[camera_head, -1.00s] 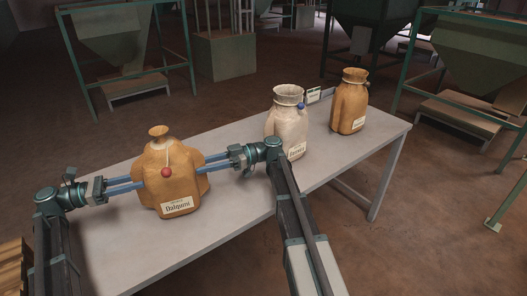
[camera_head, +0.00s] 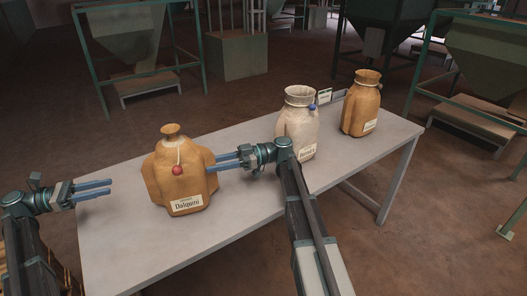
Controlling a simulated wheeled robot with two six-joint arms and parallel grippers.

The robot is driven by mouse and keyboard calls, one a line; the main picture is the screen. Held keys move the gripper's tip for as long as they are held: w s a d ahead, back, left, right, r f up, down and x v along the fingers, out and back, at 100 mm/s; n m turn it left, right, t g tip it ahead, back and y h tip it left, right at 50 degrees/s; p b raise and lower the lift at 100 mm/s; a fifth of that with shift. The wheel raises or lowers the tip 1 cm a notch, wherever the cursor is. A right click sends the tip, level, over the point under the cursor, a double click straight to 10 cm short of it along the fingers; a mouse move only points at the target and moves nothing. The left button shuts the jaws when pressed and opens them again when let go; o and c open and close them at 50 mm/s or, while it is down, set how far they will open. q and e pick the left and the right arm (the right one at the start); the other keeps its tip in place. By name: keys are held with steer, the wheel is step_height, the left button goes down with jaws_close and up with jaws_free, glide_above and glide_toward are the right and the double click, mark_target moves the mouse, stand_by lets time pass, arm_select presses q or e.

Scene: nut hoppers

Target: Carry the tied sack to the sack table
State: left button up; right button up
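A brown tied sack (camera_head: 178,182) with a red ball on its tie and a label that seems to read "Dalquni" stands upright on the grey table (camera_head: 245,226). My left gripper (camera_head: 108,188) is to the left of this sack, fingers apart and clear of it, holding nothing. My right gripper (camera_head: 216,162) is at the sack's right side, its fingers spaced apart, with the tips close to or touching the sack. A pale sack (camera_head: 298,122) with a blue ball and another brown sack (camera_head: 361,105) stand further right on the same table.
A small sign (camera_head: 325,96) stands behind the pale sack. Green-framed hoppers (camera_head: 118,42) stand at the back left, and another hopper (camera_head: 490,50) at the right. The table's front middle is bare, and open floor (camera_head: 440,215) lies to the right.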

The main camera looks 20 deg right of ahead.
steer(key=d, duration=1.2)
arm_select(q)
steer(key=shift+s, duration=0.1)
arm_select(e)
steer(key=shift+s, duration=0.15)
